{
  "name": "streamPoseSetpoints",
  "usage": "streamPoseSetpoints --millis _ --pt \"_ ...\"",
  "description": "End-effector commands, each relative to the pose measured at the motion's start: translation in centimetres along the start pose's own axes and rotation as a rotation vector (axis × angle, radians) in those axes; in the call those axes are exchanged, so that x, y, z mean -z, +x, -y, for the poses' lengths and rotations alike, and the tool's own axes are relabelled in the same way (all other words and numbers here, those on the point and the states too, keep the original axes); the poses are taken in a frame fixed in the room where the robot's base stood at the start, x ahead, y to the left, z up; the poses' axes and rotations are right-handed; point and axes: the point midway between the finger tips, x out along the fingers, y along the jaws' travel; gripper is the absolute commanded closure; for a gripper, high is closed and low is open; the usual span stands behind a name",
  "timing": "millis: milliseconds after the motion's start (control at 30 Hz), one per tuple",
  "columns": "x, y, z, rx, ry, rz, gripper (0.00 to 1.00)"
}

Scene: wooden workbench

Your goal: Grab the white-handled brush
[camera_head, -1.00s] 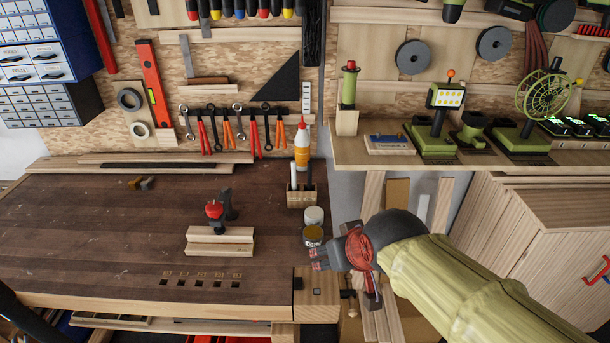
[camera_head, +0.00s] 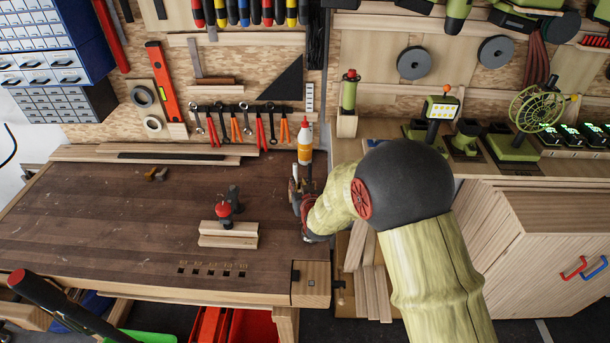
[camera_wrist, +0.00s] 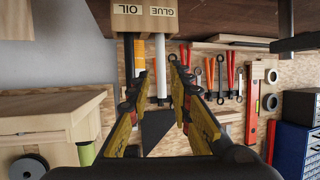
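The white-handled brush (camera_wrist: 161,62) stands in a wooden holder (camera_wrist: 125,22) marked OIL and GLUE, on the GLUE side. It appears upside down in the wrist view. A dark-handled brush (camera_wrist: 129,55) stands beside it on the OIL side. My gripper (camera_wrist: 157,70) is open, with its fingertips near the white handle, which shows in the gap between them. Contact with the handle cannot be made out.
An orange and white bottle (camera_head: 304,140) stands just behind the holder. A wooden block with a red-knobbed tool (camera_head: 228,236) lies to the left on the workbench (camera_head: 110,225). The bench's left part is mostly clear. A shelf (camera_head: 562,168) stands at right.

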Motion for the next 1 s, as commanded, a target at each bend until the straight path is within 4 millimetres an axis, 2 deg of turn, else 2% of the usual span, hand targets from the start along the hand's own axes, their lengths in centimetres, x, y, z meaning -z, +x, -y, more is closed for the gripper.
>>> streamPoseSetpoints --millis 367,700,1000 --pt "0.0 3.3 0.1 0.000 -0.001 -0.007 0.79" --pt "0.2 7.4 0.2 0.000 0.000 -0.006 0.79" --pt "0.3 7.9 0.2 0.000 0.000 -0.006 0.79"
